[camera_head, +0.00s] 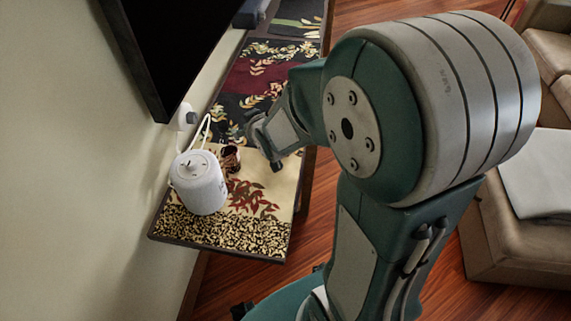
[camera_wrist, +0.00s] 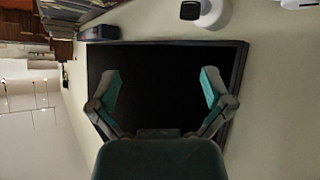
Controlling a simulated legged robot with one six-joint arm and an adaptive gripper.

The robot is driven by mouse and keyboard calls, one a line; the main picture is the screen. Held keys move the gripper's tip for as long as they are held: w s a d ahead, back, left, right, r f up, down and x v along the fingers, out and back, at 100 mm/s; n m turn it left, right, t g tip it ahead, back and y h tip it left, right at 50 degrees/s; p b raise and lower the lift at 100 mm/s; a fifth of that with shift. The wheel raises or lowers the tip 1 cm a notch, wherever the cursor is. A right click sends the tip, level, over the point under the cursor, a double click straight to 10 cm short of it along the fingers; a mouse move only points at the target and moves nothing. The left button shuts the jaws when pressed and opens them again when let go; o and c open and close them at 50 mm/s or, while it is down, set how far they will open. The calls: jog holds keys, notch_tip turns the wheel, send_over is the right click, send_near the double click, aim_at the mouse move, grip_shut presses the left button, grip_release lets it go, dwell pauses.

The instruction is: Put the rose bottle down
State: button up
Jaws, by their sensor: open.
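A small dark reddish-brown glassy object (camera_head: 231,158), which may be the rose bottle, stands on the patterned runner just right of the white kettle; its shape is too small to be sure of. My gripper (camera_head: 262,143) is a little to the right of it, apart from it in the picture. In the wrist view my gripper (camera_wrist: 160,92) has its two teal-padded fingers spread wide with nothing between them. No bottle shows in the wrist view.
The white kettle (camera_head: 199,184) stands near the wall, its cord running to a socket (camera_head: 186,117). The shelf (camera_head: 225,232) has free room at its front. A black screen (camera_head: 165,40) hangs above and also fills the wrist view (camera_wrist: 165,85). A sofa (camera_head: 515,240) is at right.

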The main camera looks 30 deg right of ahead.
jog(key=s+a+r+m+g, duration=0.1)
jog(key=s+r+g, duration=0.2)
jog(key=s, duration=0.8)
jog(key=s+r+m+g, duration=0.1)
jog(key=s+r+g, duration=0.1)
jog(key=s+r, duration=0.6)
jog(key=s, duration=0.4)
jog(key=shift+s+a+r+g, duration=0.15)
jog(key=shift+a+g, duration=0.25)
